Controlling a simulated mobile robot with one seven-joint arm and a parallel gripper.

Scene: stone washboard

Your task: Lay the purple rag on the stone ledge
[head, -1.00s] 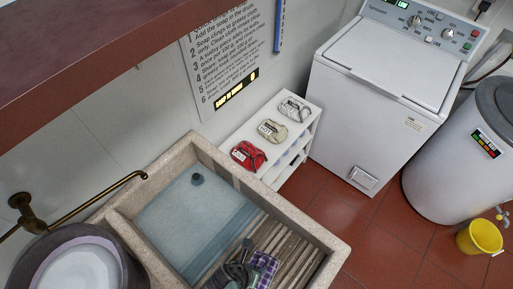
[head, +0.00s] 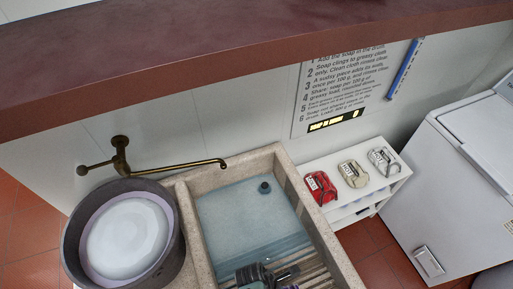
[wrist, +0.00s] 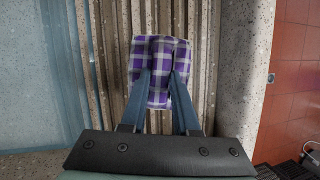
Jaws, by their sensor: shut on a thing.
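The purple rag (wrist: 160,55), a purple and white checked cloth, shows in the wrist view between my fingertips. My gripper (wrist: 160,82) is shut on it, over the ribbed washboard (wrist: 112,50). I cannot tell whether the rag touches the ribs. I cannot tell which part is the ledge.
A brass tap (head: 180,165) and a round tub (head: 75,245) are at the left. A white shelf (head: 345,210) with red, beige and grey packs stands right of the basin, beside a white washer (head: 450,190).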

